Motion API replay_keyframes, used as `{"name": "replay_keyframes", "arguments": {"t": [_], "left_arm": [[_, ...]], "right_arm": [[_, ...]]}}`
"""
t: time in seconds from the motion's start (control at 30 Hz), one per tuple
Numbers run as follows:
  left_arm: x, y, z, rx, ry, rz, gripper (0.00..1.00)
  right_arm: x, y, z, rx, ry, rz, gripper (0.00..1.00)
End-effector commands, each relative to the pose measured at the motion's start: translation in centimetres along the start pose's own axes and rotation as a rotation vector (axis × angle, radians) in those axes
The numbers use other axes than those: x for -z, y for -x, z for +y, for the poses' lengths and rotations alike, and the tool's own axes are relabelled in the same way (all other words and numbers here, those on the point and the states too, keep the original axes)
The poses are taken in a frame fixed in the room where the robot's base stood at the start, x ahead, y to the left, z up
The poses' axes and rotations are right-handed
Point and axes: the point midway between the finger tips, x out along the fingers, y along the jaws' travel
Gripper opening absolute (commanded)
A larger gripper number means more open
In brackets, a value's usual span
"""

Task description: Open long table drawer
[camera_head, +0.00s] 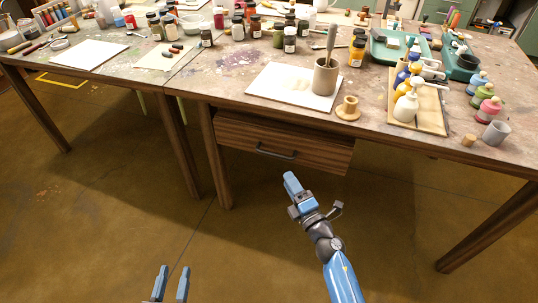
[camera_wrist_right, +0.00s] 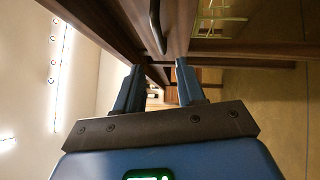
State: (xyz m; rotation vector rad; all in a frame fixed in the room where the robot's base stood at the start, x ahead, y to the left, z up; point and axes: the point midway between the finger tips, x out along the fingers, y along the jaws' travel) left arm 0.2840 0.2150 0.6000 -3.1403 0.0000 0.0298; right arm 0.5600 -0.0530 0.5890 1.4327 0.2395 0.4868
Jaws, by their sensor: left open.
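The long table (camera_head: 225,97) has a wooden drawer (camera_head: 325,154) under its front edge. The drawer front has a dark bar handle (camera_head: 276,154), and the drawer looks closed or nearly so. My right gripper (camera_head: 292,180) is just below and in front of the drawer, near the handle. In the right wrist view its two fingers (camera_wrist_right: 157,82) are apart with nothing between them. The handle also shows in the right wrist view (camera_wrist_right: 156,26), ahead of the fingertips and apart from them. My left gripper (camera_head: 174,272) is open and empty, low in the head view, far from the drawer.
The tabletop holds a white board (camera_head: 293,87), a cup with a tool (camera_head: 325,76), a wooden spool (camera_head: 348,107), several jars and a tray of bottles (camera_head: 430,118). Table legs (camera_head: 215,160) stand left of the drawer. The floor in front is clear.

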Motion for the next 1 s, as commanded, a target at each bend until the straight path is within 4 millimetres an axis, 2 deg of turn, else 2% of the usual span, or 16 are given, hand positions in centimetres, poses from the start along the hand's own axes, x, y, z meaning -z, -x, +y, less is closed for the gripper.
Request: {"name": "replay_keyframes", "arguments": {"t": [0.4, 0.6, 0.8, 1.0], "left_arm": [[-0.6, 0.0, 0.0, 0.0, 0.0, 0.0, 0.43], [-0.9, 0.0, 0.0, 0.0, 0.0, 0.0, 0.43], [-1.0, -0.1, 0.0, 0.0, 0.0, 0.001, 0.43], [-1.0, -0.1, 0.0, 0.0, 0.0, 0.001, 0.43]], "right_arm": [[0.0, -6.4, 0.1, -0.004, -0.003, 0.0, 0.39], [0.0, -8.8, 0.1, -0.003, -0.003, 0.0, 0.39], [0.0, -9.8, 0.1, -0.003, -0.004, -0.001, 0.39], [0.0, -9.9, 0.1, -0.002, -0.005, -0.001, 0.39]]}}
